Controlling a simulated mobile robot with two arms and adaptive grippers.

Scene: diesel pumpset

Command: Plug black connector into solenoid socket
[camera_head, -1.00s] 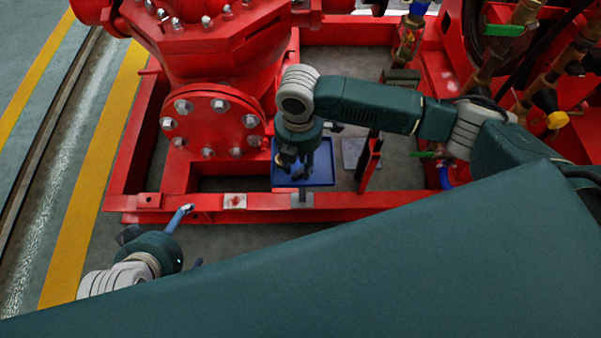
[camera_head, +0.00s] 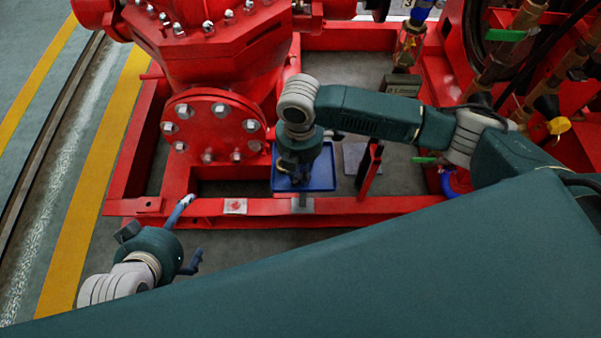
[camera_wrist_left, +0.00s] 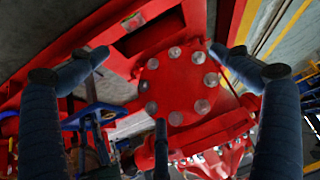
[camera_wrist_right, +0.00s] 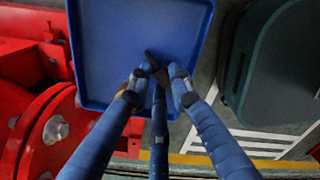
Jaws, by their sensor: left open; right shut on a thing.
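My right gripper (camera_head: 297,178) hangs over the blue tray (camera_head: 323,173) in the head view. In the right wrist view its fingertips (camera_wrist_right: 156,78) are shut on a small dark piece, the black connector (camera_wrist_right: 152,61), in front of the tray (camera_wrist_right: 125,40). The fingers hide much of the connector. My left gripper (camera_head: 190,232) is open and empty near the front red rail. In the left wrist view its fingers (camera_wrist_left: 158,55) are spread wide before a round bolted red flange. I cannot make out the solenoid socket in any view.
The red frame rail (camera_head: 265,210) runs in front of the tray. A red bolted flange (camera_head: 213,125) stands left of the tray. A thin red upright post (camera_head: 370,168) stands right of it. Pipes and a yellow-handled valve (camera_head: 558,126) crowd the right.

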